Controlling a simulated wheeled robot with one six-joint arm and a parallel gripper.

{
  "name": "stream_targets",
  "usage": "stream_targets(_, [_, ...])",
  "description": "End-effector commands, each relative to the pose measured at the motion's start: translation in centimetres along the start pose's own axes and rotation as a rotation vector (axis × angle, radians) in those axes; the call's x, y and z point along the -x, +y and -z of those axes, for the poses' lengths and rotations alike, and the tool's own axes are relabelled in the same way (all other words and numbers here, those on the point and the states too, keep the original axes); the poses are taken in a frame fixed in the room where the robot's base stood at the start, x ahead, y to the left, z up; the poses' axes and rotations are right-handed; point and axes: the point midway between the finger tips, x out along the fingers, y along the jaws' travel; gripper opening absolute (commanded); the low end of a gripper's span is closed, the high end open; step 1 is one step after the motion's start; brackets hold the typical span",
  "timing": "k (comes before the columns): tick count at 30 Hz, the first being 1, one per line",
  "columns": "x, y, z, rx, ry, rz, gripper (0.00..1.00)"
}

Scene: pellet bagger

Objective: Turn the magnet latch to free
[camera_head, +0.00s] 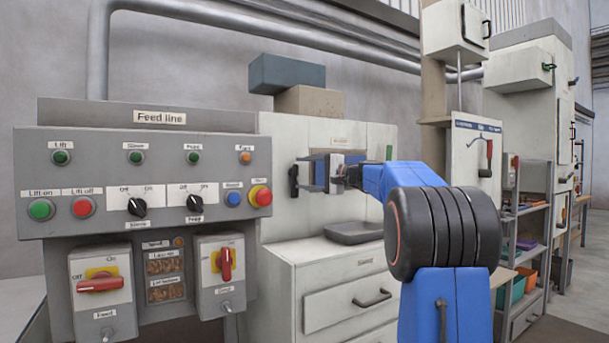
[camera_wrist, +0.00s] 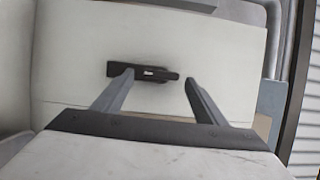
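A black lever (camera_wrist: 145,72) on a pale panel is in front of my gripper in the wrist view. I take it for the magnet latch, though no label on it can be read. In the head view it shows as an upright black handle (camera_head: 293,181) on the pale cabinet. My gripper (camera_wrist: 158,77) is open, its two fingers apart, with the lever's middle showing between them. The left fingertip overlaps the lever's left part; whether it touches cannot be told. In the head view my gripper (camera_head: 305,173) is just right of the handle, fingers pointing left.
A grey Feed line panel (camera_head: 150,155) with buttons and switches stands at left. A dark tray (camera_head: 353,231) lies on the cabinet below my gripper. Another panel with a red lever (camera_head: 489,155) and shelves (camera_head: 535,215) are at right.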

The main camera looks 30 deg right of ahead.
Motion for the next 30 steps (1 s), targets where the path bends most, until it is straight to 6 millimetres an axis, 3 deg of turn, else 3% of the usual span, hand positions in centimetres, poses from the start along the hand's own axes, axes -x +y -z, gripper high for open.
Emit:
stream_targets(11, [1.1,-0.1,0.1,0.001,0.002,0.0,0.66])
stream_targets(30, [13.3,-0.1,0.1,0.002,0.004,0.001,0.66])
